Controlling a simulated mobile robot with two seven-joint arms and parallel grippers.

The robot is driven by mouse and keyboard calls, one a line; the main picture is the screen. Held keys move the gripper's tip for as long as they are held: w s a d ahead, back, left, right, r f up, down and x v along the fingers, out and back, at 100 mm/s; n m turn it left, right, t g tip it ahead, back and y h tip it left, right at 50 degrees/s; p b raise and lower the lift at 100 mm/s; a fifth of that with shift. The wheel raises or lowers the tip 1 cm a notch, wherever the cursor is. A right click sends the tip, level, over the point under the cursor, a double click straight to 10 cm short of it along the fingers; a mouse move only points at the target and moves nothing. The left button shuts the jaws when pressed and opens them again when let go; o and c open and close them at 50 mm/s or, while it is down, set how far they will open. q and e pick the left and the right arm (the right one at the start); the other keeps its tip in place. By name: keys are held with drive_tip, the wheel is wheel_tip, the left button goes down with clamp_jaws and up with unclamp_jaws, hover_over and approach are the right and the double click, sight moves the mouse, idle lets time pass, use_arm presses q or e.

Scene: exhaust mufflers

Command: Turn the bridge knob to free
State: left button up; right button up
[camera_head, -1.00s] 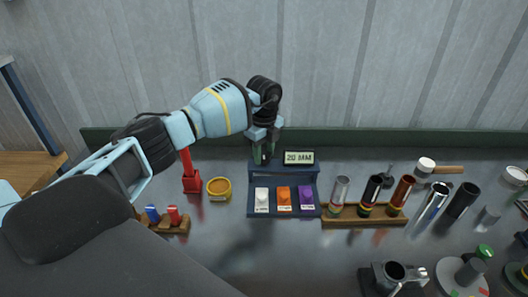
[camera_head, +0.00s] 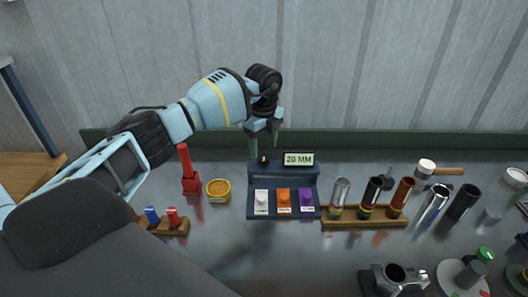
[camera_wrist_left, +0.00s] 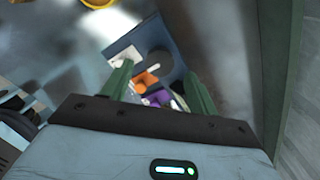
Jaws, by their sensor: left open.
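A dark blue console (camera_head: 285,172) stands on the bench with a display (camera_head: 299,159) reading "20 MM". On its upper ledge, left of the display, is a small black knob (camera_head: 263,160), seemingly the bridge knob; its setting is too small to read. The left wrist view shows the console (camera_wrist_left: 168,58) between and beyond the spread fingers (camera_wrist_left: 158,80). My right gripper is not in view.
A wooden rack (camera_head: 365,221) with several tubes adjoins the console's right side. A yellow tin (camera_head: 218,192) and a red stand (camera_head: 190,182) are to the left. A small wooden holder (camera_head: 172,228) carries blue and red pieces. The bench in front of the console is clear.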

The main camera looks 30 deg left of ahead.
sight(264, 157)
use_arm(q)
drive_tip(key=shift+r, duration=2.25)
